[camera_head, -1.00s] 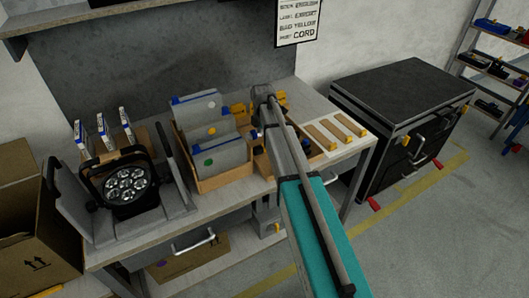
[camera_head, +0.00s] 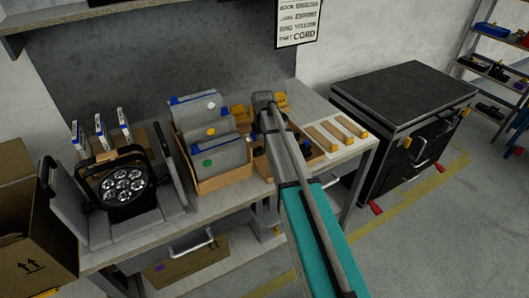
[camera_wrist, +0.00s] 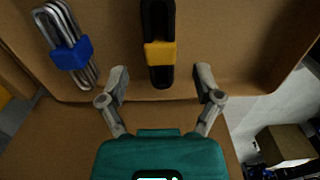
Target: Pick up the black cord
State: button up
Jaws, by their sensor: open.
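The black cord (camera_wrist: 158,20) is a long folded bundle with a yellow band (camera_wrist: 160,53) around it. In the wrist view it lies in a brown bin (camera_wrist: 225,60), at the top middle. My gripper (camera_wrist: 161,82) is open and empty. Its two fingertips stand apart on either side of the cord's near end, slightly short of it, and I see no contact. In the head view my arm (camera_head: 300,195) reaches over the bin on the bench, hiding the cord and fingers.
A grey cord with a blue band (camera_wrist: 72,52) lies left of the black cord. The bin's near wall runs below both. On the bench (camera_head: 205,212), a bin of grey bags (camera_head: 222,155) stands left of my arm and a pale board with brown strips (camera_head: 335,133) right of it.

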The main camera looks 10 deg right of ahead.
aim_at(263, 146)
jog(key=shift+f+b, duration=1.5)
jog(key=shift+f, duration=0.35)
jog(key=shift+c, duration=0.3)
grip_shut()
